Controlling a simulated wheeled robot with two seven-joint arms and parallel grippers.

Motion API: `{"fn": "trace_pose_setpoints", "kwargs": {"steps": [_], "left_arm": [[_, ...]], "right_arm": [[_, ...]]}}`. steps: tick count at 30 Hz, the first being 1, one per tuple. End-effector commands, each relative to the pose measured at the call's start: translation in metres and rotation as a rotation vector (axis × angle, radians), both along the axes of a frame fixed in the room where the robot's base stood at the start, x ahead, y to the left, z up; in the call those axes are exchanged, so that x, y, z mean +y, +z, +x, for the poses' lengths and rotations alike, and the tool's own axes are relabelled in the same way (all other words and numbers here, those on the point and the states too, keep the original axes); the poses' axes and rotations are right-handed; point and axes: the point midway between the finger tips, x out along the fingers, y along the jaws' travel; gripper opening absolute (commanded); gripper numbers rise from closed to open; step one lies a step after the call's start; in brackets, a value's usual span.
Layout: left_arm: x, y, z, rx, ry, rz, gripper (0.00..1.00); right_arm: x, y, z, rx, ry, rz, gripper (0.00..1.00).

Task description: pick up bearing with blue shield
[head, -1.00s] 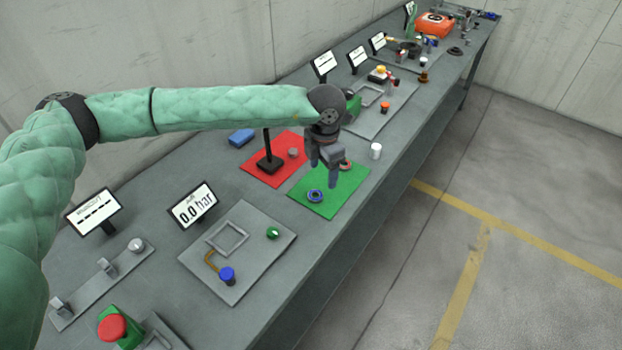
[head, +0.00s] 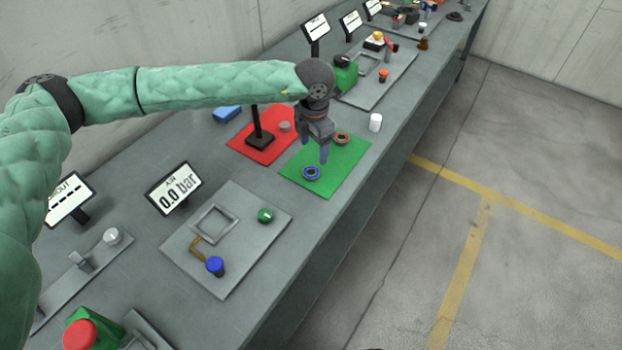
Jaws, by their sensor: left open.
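A bearing with a red shield (head: 342,138) lies farther back on the same mat. My left gripper (head: 313,152) is open and points down over the mat, above and slightly behind the blue bearing. Its fingers look apart from the bearing, and nothing shows between them. My right gripper is out of view.
A red mat (head: 245,149) with a black post on a base (head: 260,138) lies to the left. A white cylinder (head: 376,122) stands right of the green mat. A grey panel (head: 235,270) with a blue knob (head: 215,266) is nearer, on the workbench.

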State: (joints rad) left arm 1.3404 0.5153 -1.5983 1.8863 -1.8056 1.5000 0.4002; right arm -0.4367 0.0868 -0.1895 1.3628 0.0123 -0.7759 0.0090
Motion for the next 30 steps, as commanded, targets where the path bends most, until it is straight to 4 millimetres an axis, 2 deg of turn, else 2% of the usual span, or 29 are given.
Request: {"fn": "trace_pose_setpoints", "kwargs": {"steps": [1,6,9,16,23,30], "left_arm": [[0.000,-0.010,0.000,0.000,0.000,0.000,0.67],[0.000,-0.017,0.000,0.000,0.000,0.000,0.67],[0.000,-0.020,0.000,0.001,0.000,0.001,0.67],[0.001,-0.038,0.001,0.001,0.001,0.000,0.67],[0.001,-0.046,0.001,0.000,0.001,0.000,0.67],[0.005,-0.061,0.004,0.001,0.001,0.000,0.67]], "right_arm": [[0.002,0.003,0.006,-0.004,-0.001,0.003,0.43],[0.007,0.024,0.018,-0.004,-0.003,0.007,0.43],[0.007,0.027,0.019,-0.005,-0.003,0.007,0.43],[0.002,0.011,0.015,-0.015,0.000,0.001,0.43],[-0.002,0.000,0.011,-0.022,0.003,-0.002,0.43],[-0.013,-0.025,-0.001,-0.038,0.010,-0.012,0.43]]}}
